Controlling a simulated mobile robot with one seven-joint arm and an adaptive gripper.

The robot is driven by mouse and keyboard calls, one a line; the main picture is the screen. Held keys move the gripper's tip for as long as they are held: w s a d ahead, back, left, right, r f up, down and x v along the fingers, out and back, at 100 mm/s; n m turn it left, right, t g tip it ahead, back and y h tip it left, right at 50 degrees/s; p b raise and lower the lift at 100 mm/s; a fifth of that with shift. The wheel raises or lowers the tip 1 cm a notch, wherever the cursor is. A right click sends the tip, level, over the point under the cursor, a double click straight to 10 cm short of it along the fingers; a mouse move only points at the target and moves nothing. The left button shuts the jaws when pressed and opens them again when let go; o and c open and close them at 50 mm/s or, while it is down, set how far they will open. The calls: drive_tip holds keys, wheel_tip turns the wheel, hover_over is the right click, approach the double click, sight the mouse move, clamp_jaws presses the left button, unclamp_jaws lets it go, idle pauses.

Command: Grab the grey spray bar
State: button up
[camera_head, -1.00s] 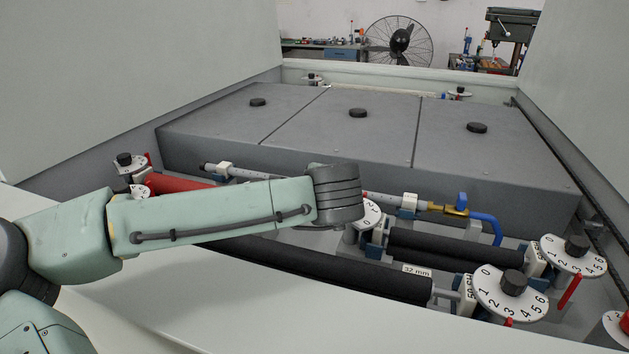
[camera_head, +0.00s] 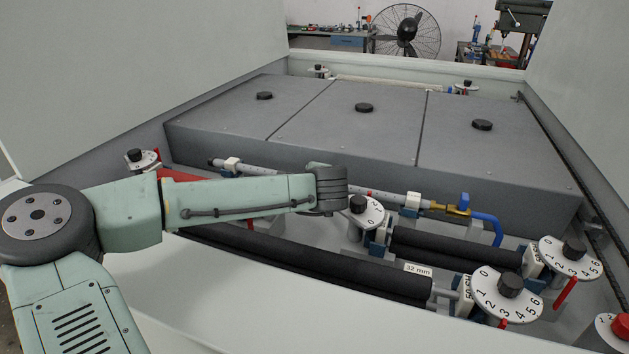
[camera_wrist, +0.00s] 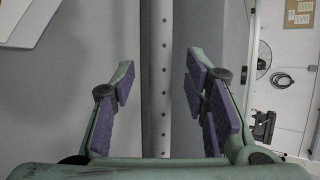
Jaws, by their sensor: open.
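The grey spray bar (camera_head: 382,195) is a thin pipe with small holes, lying along the front of the grey covered block. My arm hides its middle part in the head view. In the wrist view the spray bar (camera_wrist: 158,70) runs upright through the picture. My gripper (camera_wrist: 160,78) is open there, with purple-padded fingers on either side of the bar's line. No contact shows, and I cannot tell how far beyond the fingertips the bar lies. The gripper is hidden in the head view.
White clips (camera_head: 412,201) hold the bar, and a brass fitting with a blue hose (camera_head: 486,220) is at its right end. Black rollers (camera_head: 310,262), numbered dials (camera_head: 506,292) and a red roller (camera_head: 183,175) crowd the front. The grey covers (camera_head: 345,125) stand behind.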

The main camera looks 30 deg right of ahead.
drive_tip(key=shift+c, duration=0.3)
clamp_jaws()
idle(0.3)
